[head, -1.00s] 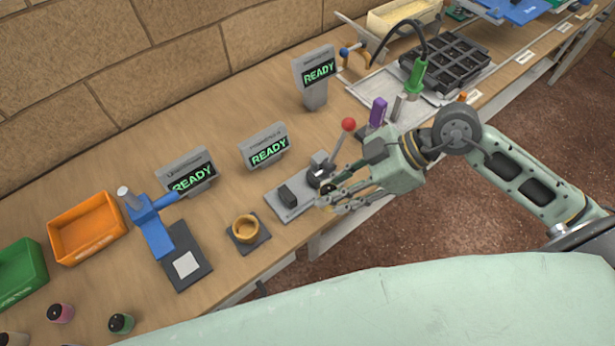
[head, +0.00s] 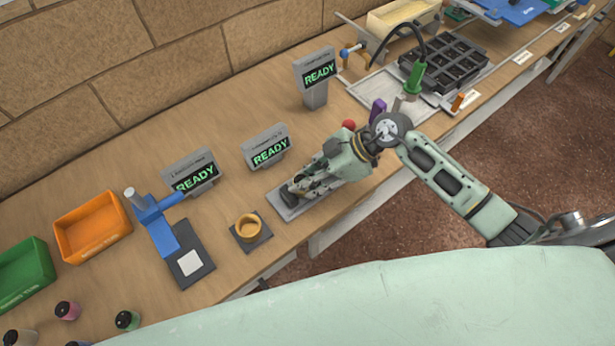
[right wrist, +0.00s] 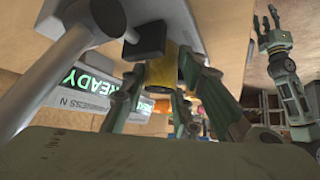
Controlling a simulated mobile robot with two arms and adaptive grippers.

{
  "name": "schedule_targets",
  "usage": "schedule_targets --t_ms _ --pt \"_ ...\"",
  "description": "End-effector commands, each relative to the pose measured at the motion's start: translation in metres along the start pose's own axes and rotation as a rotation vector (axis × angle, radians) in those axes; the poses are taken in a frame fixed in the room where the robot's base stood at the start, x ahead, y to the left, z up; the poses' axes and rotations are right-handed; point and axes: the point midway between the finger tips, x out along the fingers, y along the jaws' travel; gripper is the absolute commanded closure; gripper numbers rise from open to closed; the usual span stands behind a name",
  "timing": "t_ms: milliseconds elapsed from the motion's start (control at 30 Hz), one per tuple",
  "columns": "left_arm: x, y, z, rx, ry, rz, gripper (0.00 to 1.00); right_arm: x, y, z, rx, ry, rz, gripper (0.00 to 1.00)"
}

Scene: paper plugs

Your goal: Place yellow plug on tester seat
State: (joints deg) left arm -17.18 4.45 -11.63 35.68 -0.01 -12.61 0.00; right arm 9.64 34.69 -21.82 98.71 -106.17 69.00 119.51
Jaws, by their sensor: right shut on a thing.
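My right gripper (head: 290,188) is low over the grey tester plate (head: 289,213), pointing left. It is shut on the yellow plug (right wrist: 172,62), which shows only in part between the fingers in the right wrist view. A dark block (right wrist: 147,42) of the tester is close beside the plug; I cannot tell whether they touch. The hand hides most of the tester and its seat in the head view, leaving the red lever knob (head: 348,125) in sight. My left gripper (right wrist: 268,20) shows in the right wrist view with its fingers apart.
A yellow ring (head: 249,226) on a dark base stands left of the tester. A READY display (head: 266,148) stands behind it. A blue press (head: 160,225), an orange bin (head: 92,238) and several small plugs are further left. A purple block (head: 378,108) is behind my right wrist.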

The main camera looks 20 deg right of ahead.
Motion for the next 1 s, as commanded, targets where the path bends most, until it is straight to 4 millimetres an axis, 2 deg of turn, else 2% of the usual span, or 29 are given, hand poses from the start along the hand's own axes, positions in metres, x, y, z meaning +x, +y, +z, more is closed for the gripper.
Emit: schedule_targets --t_ms 267,300,500,867,1000 --pt "0.000 0.000 0.000 -0.001 0.000 0.000 0.60 0.001 0.000 0.001 0.001 0.000 0.000 0.92" --pt "0.000 0.000 0.000 -0.001 0.000 0.000 0.60 0.002 0.000 0.002 0.001 0.001 0.000 0.71" --pt "0.000 -0.001 0.001 -0.003 -0.002 -0.001 0.60 0.002 0.000 0.002 0.000 0.001 0.000 0.54" --pt "0.001 -0.002 0.002 -0.003 -0.003 -0.003 0.60 -0.001 0.000 0.000 -0.001 0.001 0.001 0.53" --pt "0.003 -0.003 0.002 -0.003 -0.004 -0.003 0.60 -0.017 0.001 0.001 -0.002 -0.002 0.003 0.53"
